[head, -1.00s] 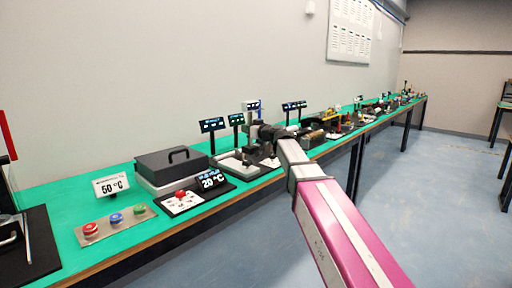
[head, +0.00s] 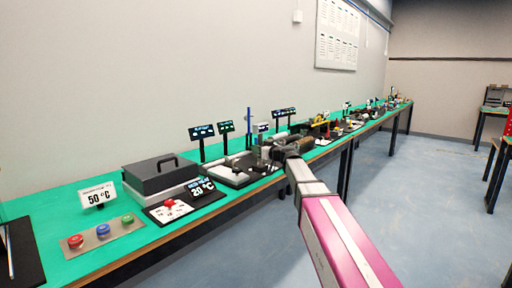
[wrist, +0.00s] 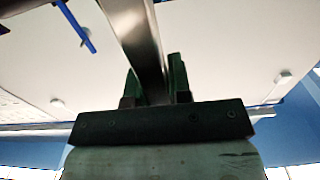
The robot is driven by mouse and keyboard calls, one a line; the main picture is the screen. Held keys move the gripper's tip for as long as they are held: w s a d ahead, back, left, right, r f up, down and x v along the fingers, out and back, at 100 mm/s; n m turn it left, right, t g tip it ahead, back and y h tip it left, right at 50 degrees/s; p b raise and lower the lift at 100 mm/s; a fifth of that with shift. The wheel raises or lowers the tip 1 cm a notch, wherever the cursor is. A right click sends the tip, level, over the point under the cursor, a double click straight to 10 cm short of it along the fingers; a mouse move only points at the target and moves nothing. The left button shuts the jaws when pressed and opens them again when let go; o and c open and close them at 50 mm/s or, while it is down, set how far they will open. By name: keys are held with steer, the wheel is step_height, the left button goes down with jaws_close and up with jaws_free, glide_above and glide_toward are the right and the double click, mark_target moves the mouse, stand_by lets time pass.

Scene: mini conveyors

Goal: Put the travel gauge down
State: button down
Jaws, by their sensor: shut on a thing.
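My gripper (wrist: 155,85) is shut on a shiny grey metal bar, which I take to be the travel gauge (wrist: 135,35). The bar runs up between the two dark green fingers to the top of the wrist view. In the head view my gripper (head: 266,153) is small, at the end of my arm over the green bench, close to the right side of a grey device on a black base (head: 232,172). The gauge cannot be made out clearly there, and whether it touches anything cannot be told.
The long green bench (head: 60,225) holds a dark lidded box (head: 160,175), a button panel (head: 104,236), a 50 °C sign (head: 97,195) and a 20 °C display (head: 201,189). A thin blue rod (head: 249,122) stands upright near my gripper. Small displays line the back.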

steer(key=shift+f, duration=1.35)
steer(key=shift+f, duration=0.15)
steer(key=c, duration=1.1)
jaws_free()
steer(key=shift+o, duration=0.2)
steer(key=shift+s+d, duration=0.25)
steer(key=v, duration=1.1)
steer(key=shift+d, duration=0.15)
